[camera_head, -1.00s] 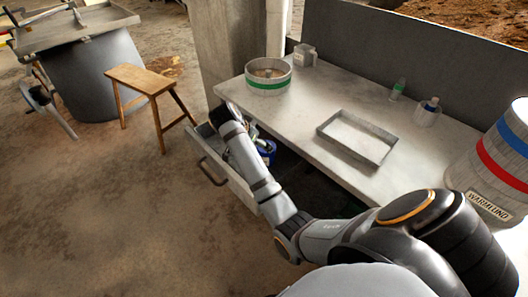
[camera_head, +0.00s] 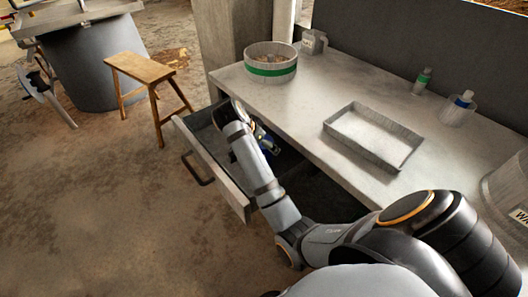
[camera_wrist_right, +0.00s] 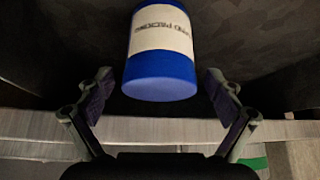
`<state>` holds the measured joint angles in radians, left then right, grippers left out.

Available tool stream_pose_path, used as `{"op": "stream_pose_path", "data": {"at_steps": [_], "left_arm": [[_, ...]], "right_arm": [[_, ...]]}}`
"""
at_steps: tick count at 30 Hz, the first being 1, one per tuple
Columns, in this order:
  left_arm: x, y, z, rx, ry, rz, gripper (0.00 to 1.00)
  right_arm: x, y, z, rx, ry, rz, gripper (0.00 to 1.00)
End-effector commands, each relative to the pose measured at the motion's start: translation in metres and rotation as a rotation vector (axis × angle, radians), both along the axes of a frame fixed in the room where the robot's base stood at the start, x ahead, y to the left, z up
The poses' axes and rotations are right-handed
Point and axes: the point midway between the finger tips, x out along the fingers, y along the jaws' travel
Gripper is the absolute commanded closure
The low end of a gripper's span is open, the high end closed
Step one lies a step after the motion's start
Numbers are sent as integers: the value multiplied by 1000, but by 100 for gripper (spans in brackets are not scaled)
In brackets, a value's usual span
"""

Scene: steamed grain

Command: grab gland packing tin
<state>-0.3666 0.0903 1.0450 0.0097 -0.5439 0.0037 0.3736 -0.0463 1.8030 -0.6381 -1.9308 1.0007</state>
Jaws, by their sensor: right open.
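The gland packing tin is a blue cylinder with a white lettered label (camera_wrist_right: 162,35). In the right wrist view it is at top centre, its plain blue end (camera_wrist_right: 160,80) facing the camera. My right gripper (camera_wrist_right: 158,82) is open, with one finger on each side of the tin's near end and visible gaps between. In the head view my right arm reaches into the open drawer (camera_head: 215,165) under the bench. My left gripper is not in view.
The bench top (camera_head: 300,110) carries a round container with a green band (camera_head: 270,68), a shallow metal tray (camera_head: 345,142), a small jug (camera_head: 313,42) and two small bottles. A wooden stool (camera_head: 140,68) stands left of the drawer. The floor in front is clear.

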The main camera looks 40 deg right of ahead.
Motion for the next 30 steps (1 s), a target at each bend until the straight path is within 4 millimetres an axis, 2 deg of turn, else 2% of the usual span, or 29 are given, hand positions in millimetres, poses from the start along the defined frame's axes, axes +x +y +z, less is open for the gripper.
{"op": "stream_pose_path", "data": {"at_steps": [9, 24, 25, 30], "left_arm": [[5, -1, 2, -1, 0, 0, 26], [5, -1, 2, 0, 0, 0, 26], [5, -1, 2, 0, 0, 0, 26], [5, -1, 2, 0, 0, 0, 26]], "right_arm": [[-1, 0, -2, 0, 0, -2, 7], [-1, 0, -2, 0, 0, -2, 75], [-1, 0, -2, 0, 0, -2, 78], [-1, 0, -1, -1, -2, -3, 78]]}}
